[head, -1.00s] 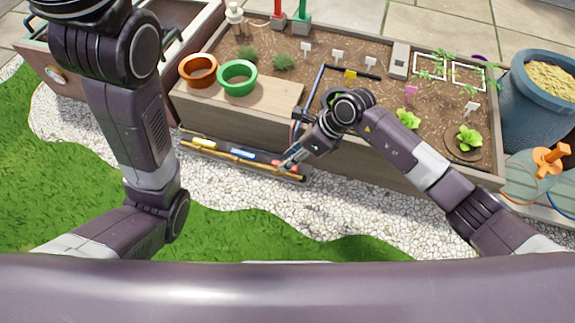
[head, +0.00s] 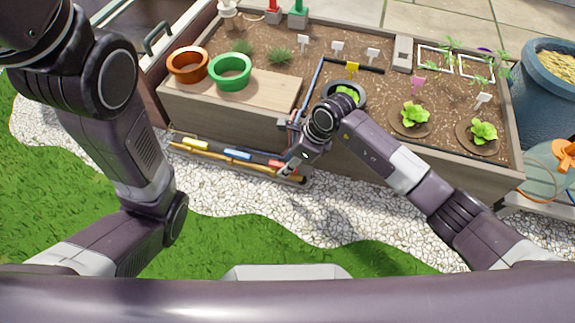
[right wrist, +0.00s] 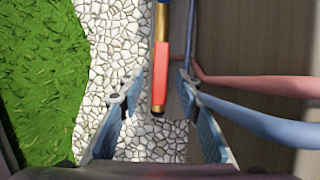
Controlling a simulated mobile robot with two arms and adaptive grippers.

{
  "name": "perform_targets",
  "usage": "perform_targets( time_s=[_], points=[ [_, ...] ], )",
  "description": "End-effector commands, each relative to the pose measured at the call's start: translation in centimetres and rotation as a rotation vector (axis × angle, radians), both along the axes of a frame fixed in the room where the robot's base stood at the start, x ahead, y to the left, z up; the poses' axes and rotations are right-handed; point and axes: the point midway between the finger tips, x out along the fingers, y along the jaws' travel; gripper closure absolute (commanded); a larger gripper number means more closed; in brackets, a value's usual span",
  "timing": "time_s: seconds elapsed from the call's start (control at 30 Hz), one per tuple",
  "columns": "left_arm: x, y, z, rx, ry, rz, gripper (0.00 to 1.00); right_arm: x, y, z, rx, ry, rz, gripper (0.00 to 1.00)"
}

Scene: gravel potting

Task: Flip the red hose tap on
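The red hose tap (head: 276,163) is the rightmost of three coloured taps on a brass pipe low along the planter's front. In the right wrist view its red lever (right wrist: 160,74) lies lengthwise in line with the brass pipe. My right gripper (head: 285,168) is at the right end of this pipe. In the right wrist view my right gripper (right wrist: 157,97) is open, with one finger on each side of the lever's near end and visible gaps to both. My left arm shows at the left; its gripper is out of view.
A yellow tap (head: 195,144) and a blue tap (head: 237,154) sit left on the same pipe. The wooden planter (head: 228,118) stands close behind. Red (right wrist: 270,85) and blue hoses (right wrist: 265,124) run right of the right gripper. White gravel (head: 240,205) in front is clear.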

Motion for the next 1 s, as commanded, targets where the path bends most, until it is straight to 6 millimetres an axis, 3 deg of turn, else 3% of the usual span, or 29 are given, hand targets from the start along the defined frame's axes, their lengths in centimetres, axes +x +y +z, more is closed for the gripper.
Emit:
perform_targets(
  time_s=[0.27,0.57,1.0],
  points=[
    [-0.02,-0.02,-0.06,0.001,0.0,0.0,0.6,0.03,0.06,-0.08,0.001,0.0,-0.001,0.68],
    [-0.01,-0.02,-0.06,0.001,0.0,0.0,0.6,0.02,0.07,-0.08,0.001,0.0,0.0,1.0],
    [0.02,-0.02,0.14,0.0,0.001,0.0,0.6,-0.03,-0.05,0.01,0.001,0.0,-0.004,1.0]
  ],
)
